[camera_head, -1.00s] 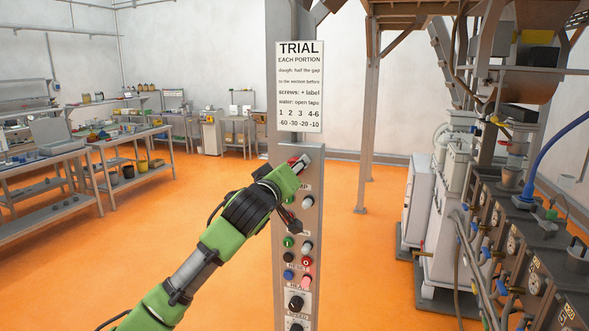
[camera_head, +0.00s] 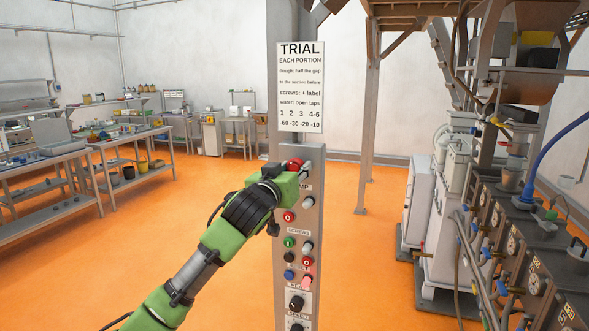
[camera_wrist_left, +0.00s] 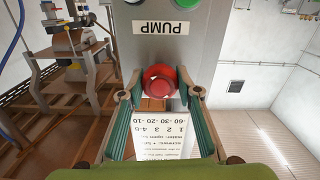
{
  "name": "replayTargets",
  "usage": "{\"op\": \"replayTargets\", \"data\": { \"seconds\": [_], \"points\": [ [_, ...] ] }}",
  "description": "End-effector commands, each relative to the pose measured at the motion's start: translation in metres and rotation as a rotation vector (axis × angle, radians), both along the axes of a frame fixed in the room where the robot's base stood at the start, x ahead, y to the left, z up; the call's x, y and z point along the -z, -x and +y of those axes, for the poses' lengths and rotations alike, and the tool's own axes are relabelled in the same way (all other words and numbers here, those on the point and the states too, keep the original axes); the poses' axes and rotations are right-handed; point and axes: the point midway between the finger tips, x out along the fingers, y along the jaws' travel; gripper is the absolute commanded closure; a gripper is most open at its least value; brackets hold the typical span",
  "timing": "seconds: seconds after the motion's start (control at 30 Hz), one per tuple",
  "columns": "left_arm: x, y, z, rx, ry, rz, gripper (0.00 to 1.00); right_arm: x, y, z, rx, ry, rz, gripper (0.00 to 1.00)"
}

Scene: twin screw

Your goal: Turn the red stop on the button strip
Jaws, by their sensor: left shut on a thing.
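The button strip (camera_head: 316,215) is a tall grey metal panel on a post in the middle of the head view. The red stop (camera_head: 294,163) is a round red knob near its top, above the PUMP label. My left gripper (camera_head: 304,170) reaches it from the left and partly covers it. In the left wrist view the red stop (camera_wrist_left: 159,80) sits between my two green-padded fingers, which are shut on it at their tips. My right gripper is not in view.
Below on the strip are other buttons, including a red one (camera_head: 288,216), a green one (camera_head: 289,242) and black knobs (camera_head: 296,303). A TRIAL sign (camera_head: 300,87) hangs above the strip. Machinery with gauges (camera_head: 500,240) stands at right. Benches (camera_head: 45,165) stand at left.

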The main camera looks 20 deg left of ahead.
Motion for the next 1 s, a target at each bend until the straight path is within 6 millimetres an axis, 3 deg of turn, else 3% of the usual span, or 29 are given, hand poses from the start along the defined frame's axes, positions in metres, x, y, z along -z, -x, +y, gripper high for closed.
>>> {"op": "replayTargets", "data": {
  "seconds": [0.3, 0.77, 0.8, 0.83, 1.0],
  "points": [
    [-0.0050, -0.0001, 0.0018, -0.003, -0.103, -0.012, 0.90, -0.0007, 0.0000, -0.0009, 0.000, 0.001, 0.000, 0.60],
    [-0.0059, 0.0001, 0.0018, -0.003, -0.116, -0.015, 0.90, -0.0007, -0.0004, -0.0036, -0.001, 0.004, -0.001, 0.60],
    [-0.0060, 0.0001, 0.0017, -0.003, -0.116, -0.015, 0.61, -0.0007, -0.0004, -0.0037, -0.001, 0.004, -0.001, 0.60],
    [-0.0058, 0.0001, 0.0017, -0.003, -0.115, -0.015, 0.53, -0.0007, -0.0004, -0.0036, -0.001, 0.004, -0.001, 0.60],
    [-0.0040, 0.0001, 0.0013, -0.001, -0.115, -0.011, 0.51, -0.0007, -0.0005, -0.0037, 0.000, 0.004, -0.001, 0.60]
  ]
}}
